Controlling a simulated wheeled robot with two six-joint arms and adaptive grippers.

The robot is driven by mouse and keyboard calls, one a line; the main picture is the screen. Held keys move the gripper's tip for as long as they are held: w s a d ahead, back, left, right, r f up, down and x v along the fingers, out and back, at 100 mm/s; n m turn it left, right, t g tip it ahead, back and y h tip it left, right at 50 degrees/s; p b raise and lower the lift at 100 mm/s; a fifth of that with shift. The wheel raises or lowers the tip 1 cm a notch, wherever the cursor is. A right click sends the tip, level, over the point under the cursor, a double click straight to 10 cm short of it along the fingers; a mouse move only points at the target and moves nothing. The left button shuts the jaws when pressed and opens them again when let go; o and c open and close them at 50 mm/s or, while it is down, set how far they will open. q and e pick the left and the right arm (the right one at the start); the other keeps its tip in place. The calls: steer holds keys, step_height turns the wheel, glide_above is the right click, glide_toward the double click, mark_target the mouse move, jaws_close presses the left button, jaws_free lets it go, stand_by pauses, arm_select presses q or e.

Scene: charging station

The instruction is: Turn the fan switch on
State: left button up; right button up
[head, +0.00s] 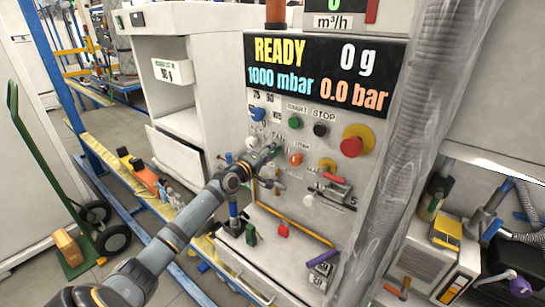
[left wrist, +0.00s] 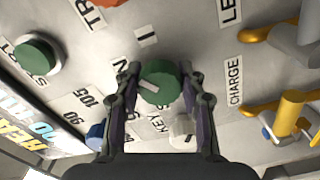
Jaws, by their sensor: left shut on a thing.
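The fan switch is a green round knob with a white mark on the grey panel; in the left wrist view the knob (left wrist: 160,78) sits between my two fingers. My left gripper (head: 268,154) is shut on this knob, reaching the panel from the lower left in the head view. My right gripper is not in view.
A white knob (left wrist: 184,130) by the KEY label is close to one finger. A green START button (left wrist: 37,55) and yellow handles (left wrist: 292,105) are nearby. In the head view, a red emergency button (head: 352,146) and a clear hose (head: 408,130) are to the right. The display (head: 320,72) reads READY.

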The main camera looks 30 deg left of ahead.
arm_select(q)
steer(key=m+b, duration=0.2)
steer(key=m, duration=0.1)
steer(key=shift+f+m, duration=0.3)
steer(key=shift+f, duration=0.05)
steer(key=shift+m+b, duration=1.55)
steer(key=shift+m, duration=0.15)
steer(key=shift+r, duration=0.1)
steer(key=o, duration=1.1)
steer(key=shift+o, duration=0.2)
steer(key=shift+r, duration=0.1)
